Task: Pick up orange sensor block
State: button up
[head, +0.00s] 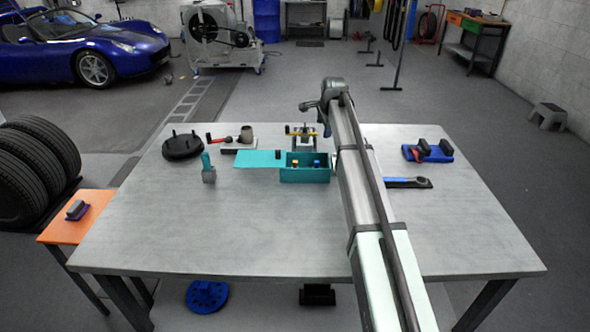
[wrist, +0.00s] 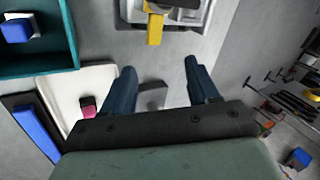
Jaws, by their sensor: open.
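In the head view, a small orange block (head: 295,163) that looks like the sensor block stands in the open teal box (head: 304,178) at the table's middle. A small blue piece (head: 317,163) is in the same box. The wrist view shows a corner of the teal box (wrist: 70,37) at upper left, with a blue block (wrist: 17,31) inside. I cannot make out the orange block clearly there. My gripper (wrist: 159,65) is open and empty, to the right of the box in that view. In the head view my arm hides its fingers.
A metal fixture with a yellow bar (wrist: 155,29) lies just ahead of the fingers. A white tray (wrist: 62,95) with a pink piece (wrist: 88,105) is left of them. In the head view, a teal lid (head: 257,159) lies left of the box; the table's front is clear.

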jog(key=s+a+m+g, duration=0.1)
jog(key=s, duration=0.1)
jog(key=s+a+r+m+g, duration=0.1)
jog(key=s+a, duration=0.1)
jog(key=s, duration=0.1)
jog(key=s+a+g, duration=0.2)
jog(key=shift+s+r+m, duration=0.2)
jog(key=shift+r+m, duration=0.1)
jog(key=shift+m, duration=0.1)
notch_tip(320, 180, up, 3)
jog(key=m+g, duration=0.1)
jog(key=g, duration=0.1)
send_over(295, 161)
jog(key=shift+h, duration=0.3)
notch_tip(295, 161, down, 14)
jog(key=shift+r, duration=0.25)
grip_shut()
